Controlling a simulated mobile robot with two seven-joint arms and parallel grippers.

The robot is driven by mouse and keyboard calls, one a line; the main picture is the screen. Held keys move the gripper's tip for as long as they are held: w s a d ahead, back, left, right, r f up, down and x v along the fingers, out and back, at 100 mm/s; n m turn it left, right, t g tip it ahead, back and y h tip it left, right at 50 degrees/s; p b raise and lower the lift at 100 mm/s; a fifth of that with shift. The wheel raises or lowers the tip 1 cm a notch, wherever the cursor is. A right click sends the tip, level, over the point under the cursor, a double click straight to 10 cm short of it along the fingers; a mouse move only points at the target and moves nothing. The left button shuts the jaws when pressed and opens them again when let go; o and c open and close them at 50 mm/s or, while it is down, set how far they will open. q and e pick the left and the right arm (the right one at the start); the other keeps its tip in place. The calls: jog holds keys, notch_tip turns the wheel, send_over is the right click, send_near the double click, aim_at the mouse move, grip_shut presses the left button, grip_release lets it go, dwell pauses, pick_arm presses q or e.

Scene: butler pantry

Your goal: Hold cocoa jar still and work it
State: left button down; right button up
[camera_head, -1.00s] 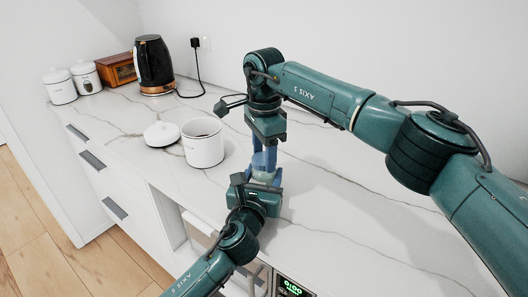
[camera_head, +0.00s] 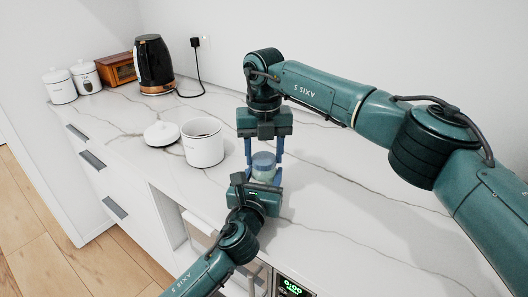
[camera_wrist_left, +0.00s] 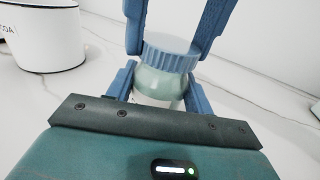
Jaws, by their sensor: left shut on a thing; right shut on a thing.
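A small jar has a pale green body (camera_wrist_left: 160,82) and a ribbed blue lid (camera_wrist_left: 170,52). It stands upright near the counter's front; its lid (camera_head: 263,158) also shows in the head view. My left gripper (camera_head: 262,178) is shut on the jar's body from the front, a blue finger on each side. My right gripper (camera_head: 265,156) points down from above, its two long blue fingers shut on the lid. The lid sits on the jar. Fingers hide parts of both. I cannot read a label on this jar.
An open white canister (camera_head: 203,148) stands left of the jar, its lid (camera_head: 162,134) beside it. Its side shows "COA" in the left wrist view (camera_wrist_left: 45,40). A black kettle (camera_head: 153,66), wooden box (camera_head: 119,69) and white canisters (camera_head: 60,88) stand behind.

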jog(key=o, duration=1.2)
notch_tip(320, 180, up, 12)
pick_arm(q)
jog(key=c, duration=0.5)
grip_release()
jog(key=v, duration=1.3)
jog(key=shift+s, duration=0.15)
